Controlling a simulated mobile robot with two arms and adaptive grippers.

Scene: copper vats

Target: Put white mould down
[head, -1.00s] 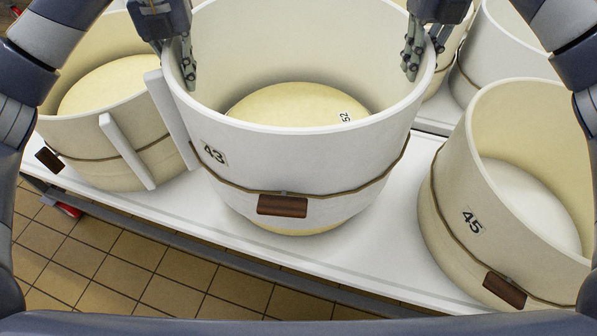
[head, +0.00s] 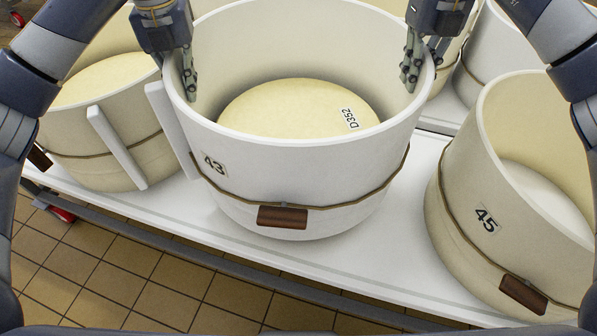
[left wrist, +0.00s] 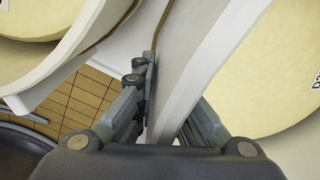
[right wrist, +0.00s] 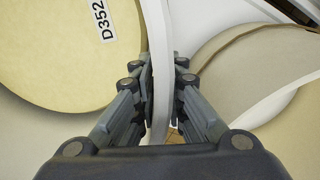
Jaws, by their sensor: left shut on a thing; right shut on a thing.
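The white mould (head: 330,165) marked 43 is upright around a pale yellow cheese wheel (head: 270,108) labelled D352. Its lower edge is at or very close to the white table; I cannot tell if it touches. My left gripper (head: 187,80) is shut on the left rim, and my right gripper (head: 412,75) is shut on the right rim. The wrist views show the mould wall between the fingers of the left gripper (left wrist: 163,120) and the right gripper (right wrist: 161,100). The far lower side of the mould is hidden.
A cream mould (head: 105,140) with a cheese stands close on the left. Another, marked 45 (head: 470,225), stands at the right with a gap between. More moulds stand behind at the right. The white table (head: 330,255) has a bare front strip above the tiled floor (head: 130,275).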

